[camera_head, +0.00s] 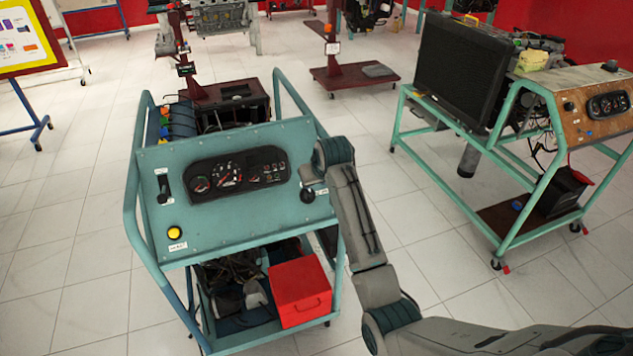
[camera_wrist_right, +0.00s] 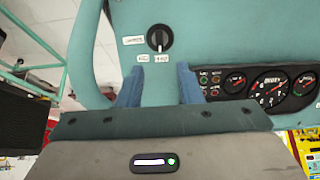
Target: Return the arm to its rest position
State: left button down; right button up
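My right arm (camera_head: 360,220) comes in from the lower right and reaches over the right end of the teal control panel (camera_head: 240,205). In the right wrist view, my right gripper (camera_wrist_right: 158,88) shows two blue fingers, apart, with nothing between their tips. A black rotary knob (camera_wrist_right: 159,38) on the panel lies just beyond the gap, with its white mark toward the gripper. The fingers look clear of the knob, though the exact distance is hard to tell. The knob also shows in the head view (camera_head: 307,195). My left arm and gripper are not in view.
The panel carries a gauge cluster (camera_head: 238,174), a black switch (camera_head: 163,187) and a yellow button (camera_head: 174,232). A red box (camera_head: 300,291) sits on the stand below. Another engine trainer (camera_head: 520,160) stands to the right.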

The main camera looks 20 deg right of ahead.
jog(key=shift+f, duration=0.15)
jog(key=s+d+f+g+b, duration=0.1)
jog(key=s+f, duration=0.2)
jog(key=f, duration=0.8)
jog(key=s+d+f, duration=0.1)
jog(key=s+f, duration=0.2)
jog(key=f, duration=0.8)
jog(key=s+d+f+g+b, duration=0.1)
jog(key=s+f, duration=0.7)
jog(key=f, duration=0.3)
jog(key=s+d+f+g+b, duration=0.1)
jog(key=s+f, duration=0.6)
jog(key=f, duration=0.3)
jog(key=s+d+f, duration=0.1)
jog(key=s+f, duration=0.6)
jog(key=s, duration=0.7)
jog(key=s+d+f+g+b, duration=0.1)
jog(key=s+f, duration=0.6)
jog(key=s, duration=0.7)
jog(key=s+d+f+g+h, duration=0.1)
jog(key=s+f, duration=0.5)
jog(key=s, duration=0.9)
jog(key=shift+d+f, duration=0.4)
jog(key=shift+d, duration=0.35)
